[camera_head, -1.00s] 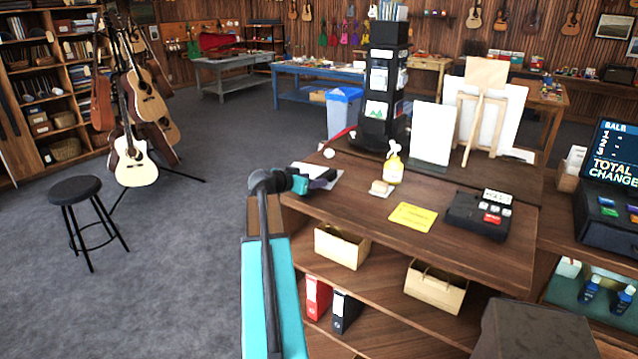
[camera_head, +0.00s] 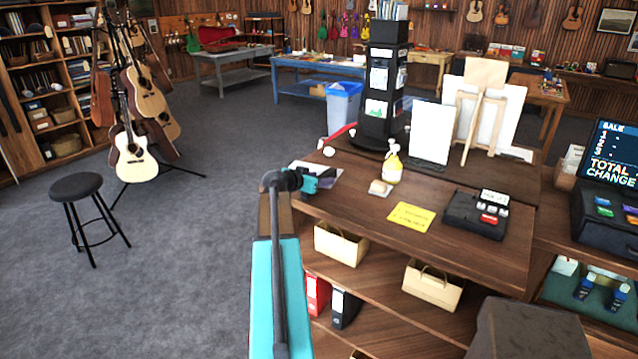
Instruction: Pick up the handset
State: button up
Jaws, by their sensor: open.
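A red, curved handset (camera_head: 342,131) lies at the back left of the wooden counter (camera_head: 365,208), in front of the black display tower. A small white round piece (camera_head: 328,151) shows at its near end; I cannot tell if it is part of it. My gripper (camera_head: 327,178) is open, over the counter's left edge, nearer to me than the handset and apart from it. Nothing shows between the fingers, though they are small and dark here. The gripper partly covers some papers (camera_head: 303,165).
A white panel (camera_head: 432,130) and easel are behind. Open floor lies left, with a black stool (camera_head: 76,187).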

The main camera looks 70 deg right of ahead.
grip_shut()
jog(key=shift+r, duration=0.15)
jog(key=shift+r+b, duration=1.05)
jog(key=shift+r, duration=0.45)
jog(key=s+a+b, duration=0.1)
jog(key=s+a, duration=0.2)
jog(key=a, duration=0.1)
jog(key=s+a+r+b, duration=0.1)
jog(key=s+a+b, duration=0.1)
jog(key=s+a, duration=0.1)
jog(key=s+a+b, duration=0.2)
jog(key=s+a, duration=0.1)
jog(key=a, duration=0.3)
jog(key=shift+s+r, duration=0.25)
jog(key=shift+r, duration=0.1)
